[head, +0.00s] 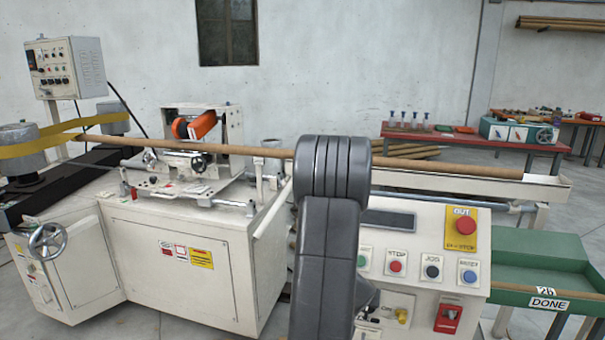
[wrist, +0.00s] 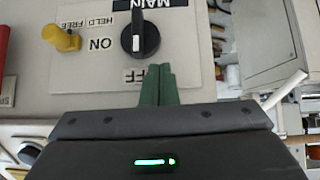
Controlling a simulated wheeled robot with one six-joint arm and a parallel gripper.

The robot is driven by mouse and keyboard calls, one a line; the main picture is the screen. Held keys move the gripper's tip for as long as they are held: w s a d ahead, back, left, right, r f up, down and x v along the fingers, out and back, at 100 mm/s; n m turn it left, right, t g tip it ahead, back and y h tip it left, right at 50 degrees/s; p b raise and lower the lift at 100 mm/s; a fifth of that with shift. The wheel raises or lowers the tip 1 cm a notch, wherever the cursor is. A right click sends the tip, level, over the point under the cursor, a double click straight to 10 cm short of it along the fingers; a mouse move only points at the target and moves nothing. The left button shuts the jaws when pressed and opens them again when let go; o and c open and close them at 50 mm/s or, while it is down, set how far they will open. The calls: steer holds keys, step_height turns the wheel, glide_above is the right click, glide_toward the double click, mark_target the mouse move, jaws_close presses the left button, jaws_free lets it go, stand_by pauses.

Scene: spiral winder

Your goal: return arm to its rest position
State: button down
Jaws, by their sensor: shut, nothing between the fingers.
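My gripper (wrist: 158,85) shows in the wrist view with its two green fingers together and nothing between them. It points at a control panel plate (wrist: 185,72) with a black rotary knob (wrist: 140,38) just beyond the fingertips. The knob's label reads MAIN, with ON and OFF marks, upside down in this view. A yellow toggle (wrist: 62,38) marked HELD and FREE sits to the left. In the head view my grey arm stands in front of the control cabinet (head: 420,235) and hides part of it. The gripper itself is hidden there.
The winder (head: 180,260) with a long brown tube (head: 245,150) spans the scene. The cabinet carries a red OUT button (head: 465,226), several smaller buttons and a red switch (head: 448,318). A green DONE tray (head: 530,280) stands at right. A red bench (head: 470,140) is behind.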

steer(key=shift+s+r+p, duration=0.45)
steer(key=shift+s+r, duration=0.25)
steer(key=shift+r, duration=0.3)
